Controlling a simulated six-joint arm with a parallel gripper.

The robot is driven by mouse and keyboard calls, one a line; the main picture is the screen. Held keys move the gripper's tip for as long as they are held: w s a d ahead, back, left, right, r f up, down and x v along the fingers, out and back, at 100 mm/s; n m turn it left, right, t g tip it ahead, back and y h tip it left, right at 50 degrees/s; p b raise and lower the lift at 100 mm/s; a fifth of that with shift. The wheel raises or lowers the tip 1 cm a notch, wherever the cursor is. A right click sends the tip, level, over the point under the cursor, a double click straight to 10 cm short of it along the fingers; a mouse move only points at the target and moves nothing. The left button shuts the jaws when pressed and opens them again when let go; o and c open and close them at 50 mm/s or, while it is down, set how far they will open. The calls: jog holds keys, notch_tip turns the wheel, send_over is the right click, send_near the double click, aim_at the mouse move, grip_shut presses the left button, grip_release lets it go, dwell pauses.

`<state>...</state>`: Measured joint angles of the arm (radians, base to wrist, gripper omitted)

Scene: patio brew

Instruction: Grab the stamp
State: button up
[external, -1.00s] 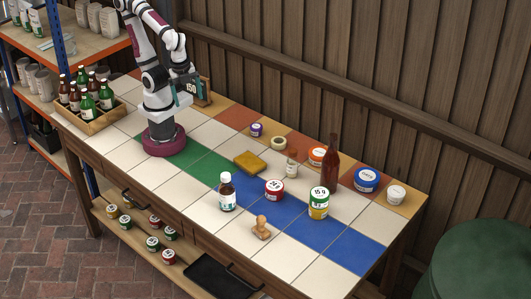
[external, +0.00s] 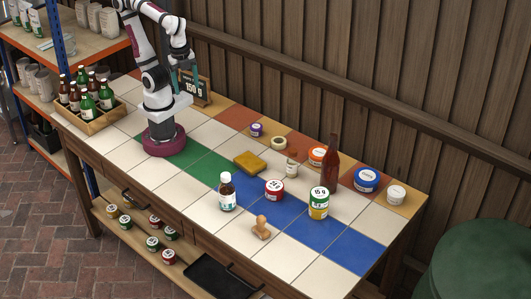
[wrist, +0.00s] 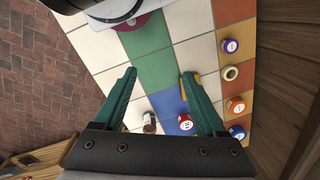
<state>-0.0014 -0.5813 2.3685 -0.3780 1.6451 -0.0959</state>
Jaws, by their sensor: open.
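The stamp (external: 262,228) is light wood with a rounded handle. It stands on a white tile near the front edge of the tiled table in the external view. I cannot make it out in the wrist view. My gripper (wrist: 159,75) has teal fingers spread wide with nothing between them. In the external view it is high above the back left of the table, far from the stamp, by the small chalkboard sign.
A white-capped bottle (external: 227,191) stands left of the stamp. A red tin (external: 274,190) and a green-yellow tin (external: 319,203) stand behind it. A yellow sponge (external: 250,163) and tall brown bottle (external: 332,163) are farther back. Tiles in front of the stamp are clear.

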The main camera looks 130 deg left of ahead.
jog(key=w+d+n+h, duration=0.4)
jog(key=w+d+n, duration=0.15)
jog(key=w, duration=0.25)
jog(key=w+d+n+h, duration=0.4)
jog(key=w+n, duration=0.3)
jog(key=w, duration=0.1)
jog(key=w+a+n+t+h, duration=0.2)
jog(key=w+a+n+t, duration=0.15)
jog(key=w+n, duration=0.65)
jog(key=w+a+n+t+h, duration=0.2)
jog(key=w+n+t, duration=0.2)
jog(key=w+n, duration=0.55)
jog(key=m, duration=0.2)
send_near(261, 225)
jog(key=shift+t, duration=0.35)
jog(key=x, duration=1.1)
jog(key=shift+s+d+f, duration=0.1)
jog(key=shift+d+f, duration=0.2)
jog(key=shift+f, duration=0.1)
jog(key=shift+h, duration=0.3)
grip_shut()
